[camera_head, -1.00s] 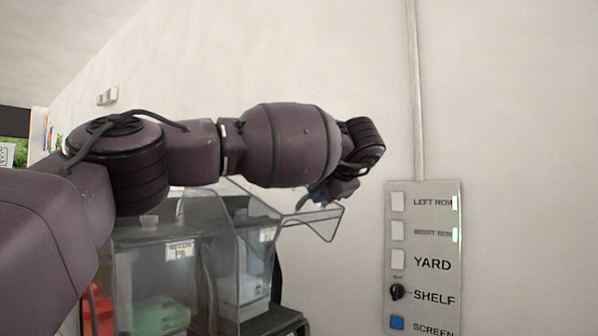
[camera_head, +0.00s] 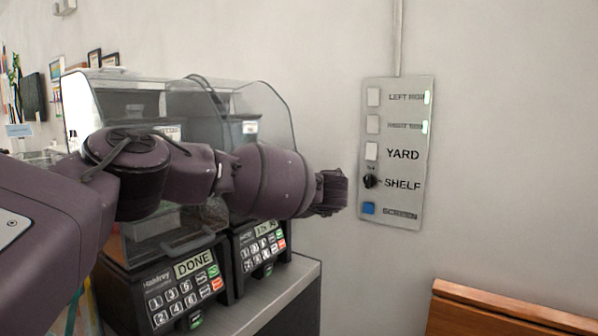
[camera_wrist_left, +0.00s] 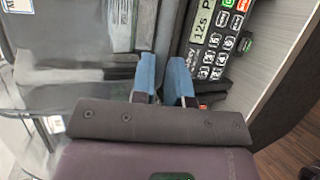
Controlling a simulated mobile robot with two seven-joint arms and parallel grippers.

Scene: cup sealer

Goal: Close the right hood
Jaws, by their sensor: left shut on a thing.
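The right hood (camera_head: 272,103) is a clear curved cover on the right sealing machine in the head view. Its front lower part is hidden behind my left arm, so I cannot tell whether it is fully down. My left gripper (camera_wrist_left: 163,78) shows in the wrist view with two blue fingers, shut on a thin part at the hood's front edge, just beside the right machine's keypad (camera_wrist_left: 212,42). In the head view its fingers are hidden behind my wrist. My right gripper is not in view.
The left machine, with a keypad and display reading DONE (camera_head: 194,263), stands beside the right one on a grey counter (camera_head: 292,283). A switch panel (camera_head: 396,150) is on the wall to the right. A wooden surface (camera_head: 510,312) is at the lower right.

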